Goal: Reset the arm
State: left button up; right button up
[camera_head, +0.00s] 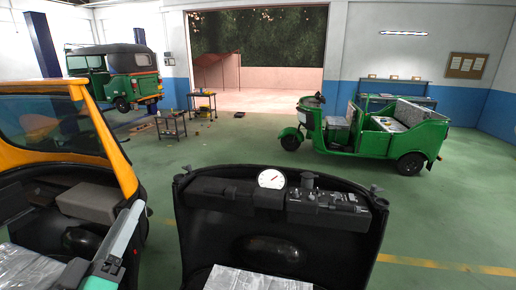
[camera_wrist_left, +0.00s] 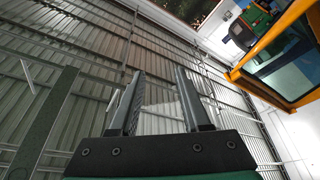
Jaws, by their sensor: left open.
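My left gripper (camera_head: 136,210) shows at the lower left in the head view, with its pale grey and green arm rising in front of the yellow rickshaw. It points upward and touches nothing that I can see. In the left wrist view my left gripper (camera_wrist_left: 160,72) shows two dark fingers spread apart. The gap between them is empty, with only the ceiling behind. My right gripper is in neither view.
A black dashboard (camera_head: 330,206) with a white gauge (camera_head: 271,179) stands close in front. A yellow and black rickshaw body (camera_head: 118,160) is close on the left. A green open rickshaw (camera_head: 380,140) stands farther right; another rickshaw (camera_head: 130,80) is at the back left. Green floor lies between.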

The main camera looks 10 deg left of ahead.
pick_arm(q)
jog(key=s+d+r+m+t+h, duration=0.1)
jog(key=s+d+r+m+t, duration=0.2)
jog(key=r, duration=0.4)
jog(key=s+d+r+m+t+h, duration=0.1)
jog(key=s+d+r+m, duration=0.15)
jog(key=s+r, duration=0.3)
jog(key=s+d+r+m+t+h, duration=0.2)
jog(key=s+d+r+m, duration=0.15)
jog(key=r, duration=0.35)
notch_tip(320, 180, up, 16)
jog(key=p, duration=1.5)
notch_tip(320, 180, down, 59)
jog(key=b, duration=5.9)
jog(key=shift+s+a+f, duration=0.2)
jog(key=shift+s+a, duration=0.1)
jog(key=shift+s, duration=0.05)
